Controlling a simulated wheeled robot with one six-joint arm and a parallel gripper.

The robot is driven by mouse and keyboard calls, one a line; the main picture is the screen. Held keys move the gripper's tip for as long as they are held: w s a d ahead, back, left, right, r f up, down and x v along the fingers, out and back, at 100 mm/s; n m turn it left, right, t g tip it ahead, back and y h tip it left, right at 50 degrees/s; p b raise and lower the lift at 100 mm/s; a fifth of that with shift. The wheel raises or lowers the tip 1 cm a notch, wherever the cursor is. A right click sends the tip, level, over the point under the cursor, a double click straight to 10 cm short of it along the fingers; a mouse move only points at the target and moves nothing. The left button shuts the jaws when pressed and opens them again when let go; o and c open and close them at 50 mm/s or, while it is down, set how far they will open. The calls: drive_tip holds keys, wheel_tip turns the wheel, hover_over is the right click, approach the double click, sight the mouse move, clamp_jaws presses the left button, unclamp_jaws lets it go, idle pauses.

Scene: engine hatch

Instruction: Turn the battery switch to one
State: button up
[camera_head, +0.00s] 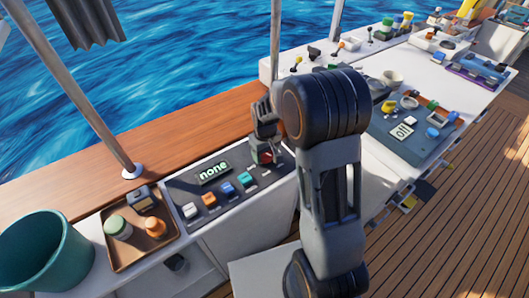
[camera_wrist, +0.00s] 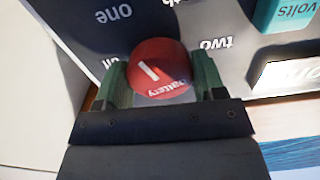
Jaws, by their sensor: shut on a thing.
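The battery switch is a round red knob (camera_wrist: 160,68) with a white line and the word "battery" on it. My gripper (camera_wrist: 163,80) is shut on it in the wrist view, one green finger on each side. The white line slants toward the upper left, roughly toward the upside-down label "one" (camera_wrist: 113,14). The label "two" (camera_wrist: 213,44) lies to the right. A third label at the left is partly hidden by a finger. In the head view my gripper (camera_head: 265,140) reaches down to the red knob (camera_head: 267,157) at the panel's right end.
A brown tray (camera_head: 128,262) and teal bucket (camera_head: 45,255) stand left. A railing post (camera_head: 85,95) rises behind.

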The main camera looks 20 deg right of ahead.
drive_tip(key=shift+n, duration=0.8)
drive_tip(key=o, duration=0.9)
wheel_tip(320, 180, up, 14)
drive_tip(key=p, duration=0.1)
drive_tip(key=shift+p, duration=0.35)
